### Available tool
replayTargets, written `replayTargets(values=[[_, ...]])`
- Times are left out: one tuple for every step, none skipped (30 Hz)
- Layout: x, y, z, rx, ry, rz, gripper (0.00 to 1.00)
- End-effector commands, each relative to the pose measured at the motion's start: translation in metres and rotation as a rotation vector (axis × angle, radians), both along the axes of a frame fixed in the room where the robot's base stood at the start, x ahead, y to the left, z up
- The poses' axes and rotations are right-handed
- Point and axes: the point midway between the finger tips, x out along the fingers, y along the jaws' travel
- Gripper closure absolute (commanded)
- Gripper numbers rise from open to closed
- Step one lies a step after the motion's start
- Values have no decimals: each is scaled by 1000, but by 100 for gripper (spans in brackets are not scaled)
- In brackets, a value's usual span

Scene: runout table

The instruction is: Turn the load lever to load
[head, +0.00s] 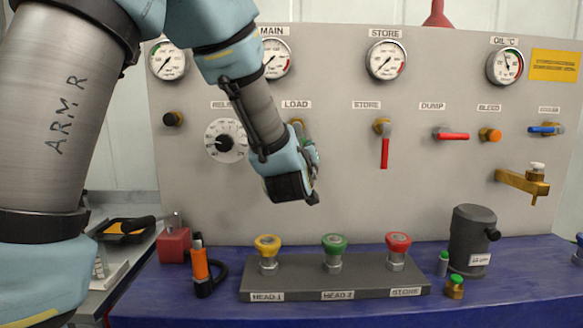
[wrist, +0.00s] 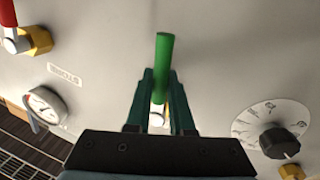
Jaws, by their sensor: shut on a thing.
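The load lever is a green handle (wrist: 163,60) on a brass valve under the LOAD label (head: 296,104). In the head view my arm and gripper cover most of the lever. In the wrist view, which is upside down, the handle stands between my two fingers, its free end past the fingertips. It seems to point down the panel, roughly like the store lever. My gripper (head: 311,182) is shut on the green handle, and its fingers (wrist: 161,88) show on both sides of it. The valve body is mostly hidden behind the fingers.
The red store lever (head: 384,152) hangs down to the right. The relief dial (head: 226,140) is close on the left. Below stand yellow (head: 267,243), green (head: 333,243) and red (head: 398,243) knobs on a grey block. Gauges line the panel's top.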

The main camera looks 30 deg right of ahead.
Motion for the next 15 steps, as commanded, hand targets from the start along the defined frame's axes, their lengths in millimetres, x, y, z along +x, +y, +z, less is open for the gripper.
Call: replayTargets(values=[[-1,-4,-8,-46,15,0,100],[-2,-6,-8,-72,27,-1,100],[-2,-8,-7,-106,43,-1,100],[-3,-9,-6,-132,55,1,100],[-3,-10,-5,-158,67,-1,100],[-4,-12,-4,-193,84,-1,100],[-5,-13,-4,-219,95,0,100],[-5,-14,-3,-244,107,-1,100],[-6,-15,-1,-278,124,-1,100],[-7,-17,-1,-304,136,-2,100],[-7,-18,0,-330,148,-1,100],[-8,-19,2,-366,164,-2,100],[-8,-20,3,-391,177,-1,100],[-9,-21,4,-416,189,-1,100],[-9,-22,6,-451,205,-2,100]])
